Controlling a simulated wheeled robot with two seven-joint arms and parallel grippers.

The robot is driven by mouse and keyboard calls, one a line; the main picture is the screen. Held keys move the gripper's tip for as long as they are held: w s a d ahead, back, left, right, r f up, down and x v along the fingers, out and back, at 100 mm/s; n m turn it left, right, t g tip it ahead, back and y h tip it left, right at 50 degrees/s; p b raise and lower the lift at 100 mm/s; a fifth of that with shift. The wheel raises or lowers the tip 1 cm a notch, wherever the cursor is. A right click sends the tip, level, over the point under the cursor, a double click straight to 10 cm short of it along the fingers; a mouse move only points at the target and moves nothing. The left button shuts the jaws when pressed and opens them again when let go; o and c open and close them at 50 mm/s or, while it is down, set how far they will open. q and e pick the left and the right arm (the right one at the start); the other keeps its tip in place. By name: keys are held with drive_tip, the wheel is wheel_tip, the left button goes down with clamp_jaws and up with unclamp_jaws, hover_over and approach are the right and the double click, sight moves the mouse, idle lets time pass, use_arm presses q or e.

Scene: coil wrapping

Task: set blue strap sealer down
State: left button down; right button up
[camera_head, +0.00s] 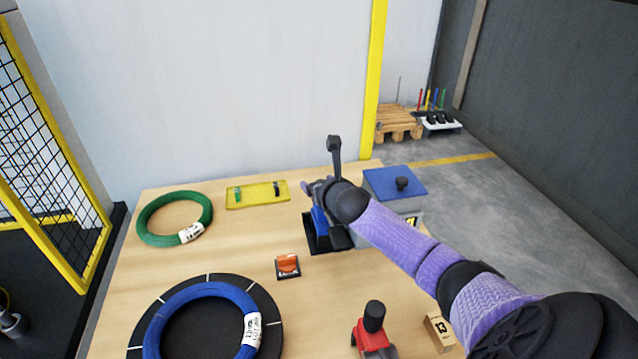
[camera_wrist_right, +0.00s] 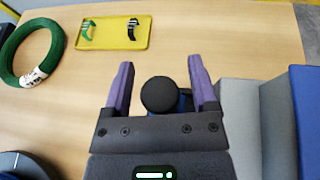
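The blue strap sealer (camera_head: 320,221) sits at a black open holder (camera_head: 343,239) on the table, partly hidden under my right gripper and wrist. In the right wrist view its round black knob (camera_wrist_right: 160,95) lies between the fingers, with a sliver of blue behind it. My right gripper (camera_wrist_right: 162,78) is open, with a gap visible on both sides of the knob. In the head view the right gripper (camera_head: 312,187) is just above the sealer. Whether the sealer's base rests fully on the holder is hidden. My left gripper is not in view.
A grey box with a blue lid (camera_head: 385,180) stands close right. A yellow tray (camera_head: 258,194), green coil (camera_head: 150,226) and orange-topped item (camera_head: 288,265) lie left. A blue coil (camera_head: 165,315) is on a black disc. A red tool (camera_head: 372,338) and block 13 (camera_head: 440,332) are in front.

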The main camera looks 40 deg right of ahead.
drive_tip(key=shift+r, duration=0.2)
drive_tip(key=p+v, duration=0.5)
drive_tip(key=v, duration=0.7)
drive_tip(key=shift+f, duration=0.15)
